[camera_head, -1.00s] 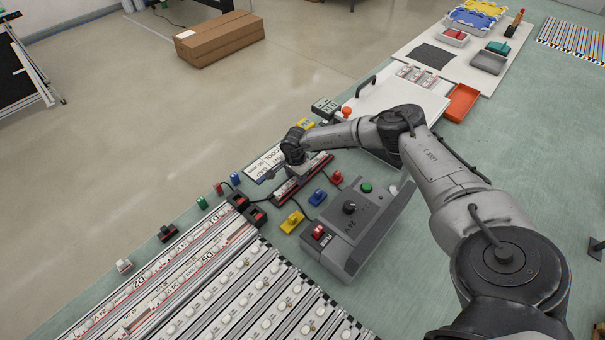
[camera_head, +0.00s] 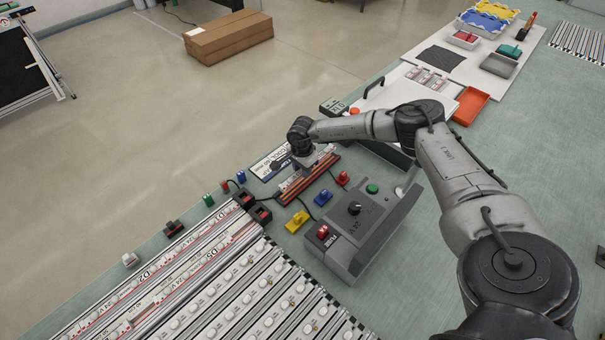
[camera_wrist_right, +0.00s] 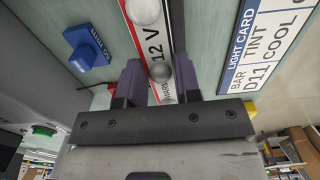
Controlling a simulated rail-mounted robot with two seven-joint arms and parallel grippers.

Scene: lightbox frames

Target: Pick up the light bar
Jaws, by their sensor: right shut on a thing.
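The light bar (camera_wrist_right: 152,42) is a narrow white strip with red edging, round lamps and the print "12 V". My right gripper (camera_wrist_right: 159,78) is shut across it, one dark finger on each side. In the head view my right gripper (camera_head: 304,169) points down over a long red and black holder (camera_head: 322,176). A pale strip of the bar shows just above the holder, apparently raised a little. The bar's far end is cut off in the wrist view. My left gripper is in neither view.
A light card (camera_wrist_right: 262,40) lies beside the bar. A blue tag (camera_head: 323,197), a yellow tag (camera_head: 297,221) and a grey control box (camera_head: 360,228) with knobs are close by. Long lamp strips (camera_head: 215,280) fill the front left. Cables run near the holder.

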